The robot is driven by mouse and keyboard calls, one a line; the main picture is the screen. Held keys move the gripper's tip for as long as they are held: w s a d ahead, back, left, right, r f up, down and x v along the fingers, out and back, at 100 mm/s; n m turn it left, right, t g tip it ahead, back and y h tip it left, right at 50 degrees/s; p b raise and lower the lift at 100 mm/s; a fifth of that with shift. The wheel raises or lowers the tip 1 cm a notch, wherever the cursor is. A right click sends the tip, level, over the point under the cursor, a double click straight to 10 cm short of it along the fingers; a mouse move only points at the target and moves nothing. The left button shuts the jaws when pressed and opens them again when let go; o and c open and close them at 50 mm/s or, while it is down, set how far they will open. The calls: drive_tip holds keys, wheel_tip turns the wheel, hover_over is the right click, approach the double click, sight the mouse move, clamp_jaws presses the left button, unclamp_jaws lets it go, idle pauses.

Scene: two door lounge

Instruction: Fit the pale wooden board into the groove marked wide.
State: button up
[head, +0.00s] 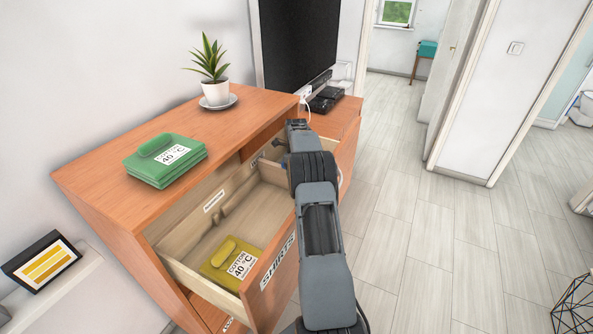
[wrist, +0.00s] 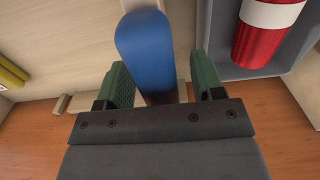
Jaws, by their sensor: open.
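The open drawer (head: 276,282) has SHIRTS on its front and a small, unreadable label (head: 213,201) on its pale inner back wall. A pale wooden strip (head: 233,207) lies along that wall; I cannot tell whether it is the board. My gripper (head: 278,150) is over the drawer's far end, mostly hidden by my arm. In the wrist view, my gripper (wrist: 160,78) is open, its green-padded fingers either side of a rounded blue object (wrist: 146,50). A pale wooden piece (wrist: 76,103) shows beside the left finger. No groove reads clearly as wide.
A yellow folded garment (head: 229,262) lies in the drawer's near part. Green folded clothes (head: 165,160) and a potted plant (head: 214,93) stand on the dresser top (head: 120,195). A grey tray (wrist: 223,62) holds a red-and-white cylinder (wrist: 262,35) right of my gripper.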

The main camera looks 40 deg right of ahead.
wheel_tip(320, 180, up, 14)
idle(0.6)
idle(0.4)
